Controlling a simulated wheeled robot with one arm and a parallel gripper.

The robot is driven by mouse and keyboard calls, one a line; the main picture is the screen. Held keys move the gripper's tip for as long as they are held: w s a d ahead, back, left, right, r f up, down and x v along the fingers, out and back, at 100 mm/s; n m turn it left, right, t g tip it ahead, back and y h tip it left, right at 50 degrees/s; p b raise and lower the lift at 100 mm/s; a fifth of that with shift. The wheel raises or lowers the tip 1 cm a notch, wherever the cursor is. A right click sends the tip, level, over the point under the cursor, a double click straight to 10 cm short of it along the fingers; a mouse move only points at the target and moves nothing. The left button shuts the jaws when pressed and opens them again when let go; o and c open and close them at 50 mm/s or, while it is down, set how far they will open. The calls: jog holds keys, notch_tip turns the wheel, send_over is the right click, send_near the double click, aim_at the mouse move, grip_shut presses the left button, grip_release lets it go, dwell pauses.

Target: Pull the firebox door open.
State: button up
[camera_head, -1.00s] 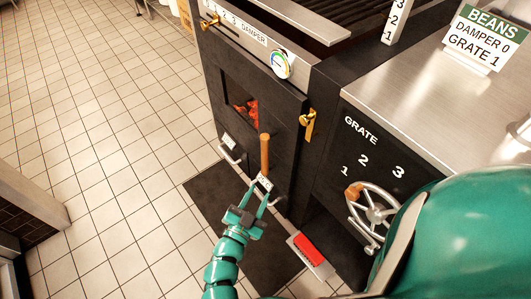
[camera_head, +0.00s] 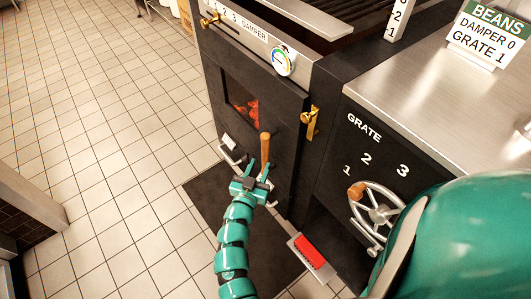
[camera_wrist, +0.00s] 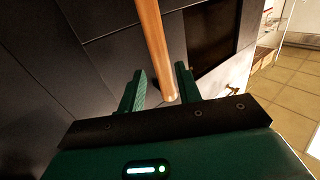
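The firebox door (camera_head: 285,165) is the dark panel on the stove front, with a window showing glowing red coals (camera_head: 245,107). It looks closed. An upright wooden handle (camera_head: 265,146) stands out from it. My gripper (camera_head: 262,176) is at the handle's lower end. In the wrist view the wooden handle (camera_wrist: 153,45) comes down between my two gripper fingers (camera_wrist: 160,88), with a gap on each side. The fingers are open, and I see no grip on the handle. In the head view my fingertips are partly hidden by the gripper body.
A brass latch (camera_head: 309,123) is on the door's right. A silver handle (camera_head: 232,152) is to its lower left. A dark mat (camera_head: 215,190) lies below; tiled floor at left is free.

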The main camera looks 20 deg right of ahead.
aim_at(265, 154)
jog(key=b+x, duration=0.1)
jog(key=x, duration=0.6)
jog(key=shift+s, duration=0.1)
grip_shut()
